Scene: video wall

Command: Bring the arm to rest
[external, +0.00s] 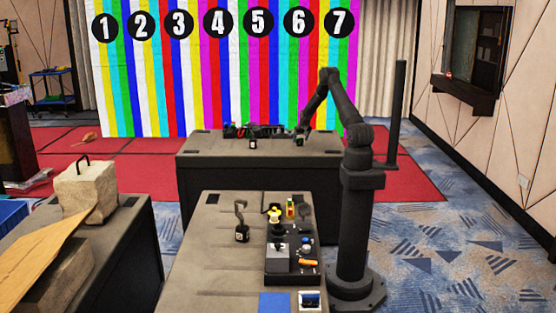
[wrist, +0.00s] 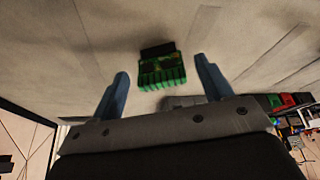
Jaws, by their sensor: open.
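My arm (external: 361,148) stands on its round base to the right of the tables. It bends up and then down to the left over the far table. My gripper (external: 301,134) is low over the right part of that table, small in this view. In the wrist view my gripper (wrist: 161,66) has its two blue-grey fingers wide apart with nothing held. A green block with a dark top part (wrist: 162,68) lies on the grey surface just beyond and between the fingertips. I cannot tell which thing it is in the external view.
The far table (external: 205,150) carries several small dark items. The near table (external: 200,270) holds a black tray (external: 277,268) with small parts, close to my base. A third table (external: 135,225) with stone-like blocks stands at left. A dark pole (external: 398,115) rises behind my arm.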

